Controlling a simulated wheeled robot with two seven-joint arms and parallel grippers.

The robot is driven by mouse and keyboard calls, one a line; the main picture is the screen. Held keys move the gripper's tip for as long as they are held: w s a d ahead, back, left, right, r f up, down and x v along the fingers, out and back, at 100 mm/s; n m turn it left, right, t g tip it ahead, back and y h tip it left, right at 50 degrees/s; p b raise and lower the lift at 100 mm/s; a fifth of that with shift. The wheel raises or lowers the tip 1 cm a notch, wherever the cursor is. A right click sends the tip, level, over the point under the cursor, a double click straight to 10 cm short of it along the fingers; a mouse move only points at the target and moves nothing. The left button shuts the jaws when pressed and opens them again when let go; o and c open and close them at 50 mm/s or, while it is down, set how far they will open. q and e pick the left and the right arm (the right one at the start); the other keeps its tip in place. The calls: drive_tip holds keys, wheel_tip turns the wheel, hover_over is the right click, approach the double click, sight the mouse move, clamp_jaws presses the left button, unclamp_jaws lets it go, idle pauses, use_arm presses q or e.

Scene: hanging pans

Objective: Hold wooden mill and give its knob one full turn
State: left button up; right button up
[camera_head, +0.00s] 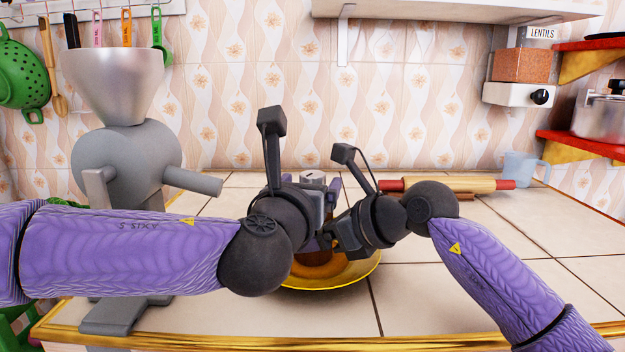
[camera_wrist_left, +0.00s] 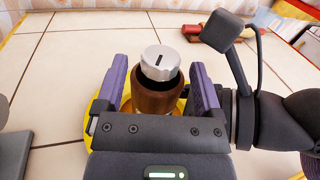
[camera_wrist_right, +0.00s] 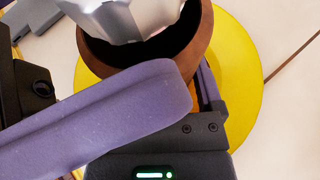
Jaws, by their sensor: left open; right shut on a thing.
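The wooden mill stands on a yellow plate (camera_head: 365,271). Its brown body (camera_wrist_left: 155,96) and silver knob (camera_wrist_left: 159,62) show in the left wrist view. The knob's top has a dark line pointing roughly away from the wrist. The knob also shows in the head view (camera_head: 313,177) and, cut off, in the right wrist view (camera_wrist_right: 125,18). My left gripper (camera_wrist_left: 160,80) is open, one purple finger on each side of the mill's top, with gaps visible beside the knob. My right gripper (camera_wrist_right: 190,95) is shut on the mill's body, below the knob. The lower body is partly hidden by the grippers.
A grey grinder with a funnel (camera_head: 130,150) stands at left on the tiled counter (camera_head: 460,270). The counter's right part is mostly clear.

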use_arm(q)
drive_tip(key=shift+x, duration=1.1)
clamp_jaws()
drive_tip(key=shift+m+h, duration=0.6)
drive_tip(key=shift+h, duration=0.3)
drive_tip(key=m+g+h, duration=0.3)
drive_tip(key=h, duration=0.1)
drive_tip(key=shift+h, duration=0.4)
unclamp_jaws()
